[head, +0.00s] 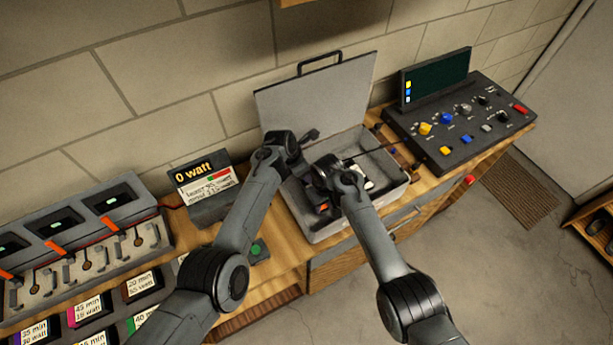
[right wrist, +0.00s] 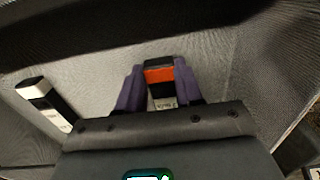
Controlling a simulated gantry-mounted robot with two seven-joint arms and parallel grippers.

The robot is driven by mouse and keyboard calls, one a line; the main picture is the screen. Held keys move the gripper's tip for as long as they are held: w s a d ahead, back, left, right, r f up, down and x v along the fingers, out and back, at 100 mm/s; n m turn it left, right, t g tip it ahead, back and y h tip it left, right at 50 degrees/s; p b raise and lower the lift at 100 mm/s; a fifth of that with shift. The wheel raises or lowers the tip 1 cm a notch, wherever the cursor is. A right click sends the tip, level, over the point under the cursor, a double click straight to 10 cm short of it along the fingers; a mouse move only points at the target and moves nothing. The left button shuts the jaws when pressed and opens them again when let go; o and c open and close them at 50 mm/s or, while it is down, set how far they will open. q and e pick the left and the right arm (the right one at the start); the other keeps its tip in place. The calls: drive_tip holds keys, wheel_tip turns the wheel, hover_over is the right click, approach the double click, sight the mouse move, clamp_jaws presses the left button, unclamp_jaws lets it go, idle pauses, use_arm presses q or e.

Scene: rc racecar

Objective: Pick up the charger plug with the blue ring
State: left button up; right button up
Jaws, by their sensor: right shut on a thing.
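My right gripper (right wrist: 160,88) is shut on a dark block with an orange band (right wrist: 159,76), inside the open grey case. Its lower part shows a small pale label. I see no blue ring on it. In the head view the orange part (head: 323,207) shows low in the case, below my right wrist. A second black-and-white piece (right wrist: 45,104) lies apart at the left in the right wrist view; no blue ring shows on it. My left gripper (head: 308,137) is over the case's rear left side, small and dark; its fingers are unclear.
The grey case (head: 318,235) stands on a wooden bench, its lid (head: 318,95) raised behind. A control panel (head: 462,118) with a screen is at the right. A "0 watt" display (head: 203,180) and a charger rack (head: 75,240) are at the left.

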use_arm(q)
drive_tip(key=shift+d+f, duration=0.1)
drive_tip(key=shift+f, duration=0.2)
clamp_jaws()
drive_tip(key=shift+r, duration=0.1)
idle(0.4)
wheel_tip(320, 180, up, 10)
idle(0.5)
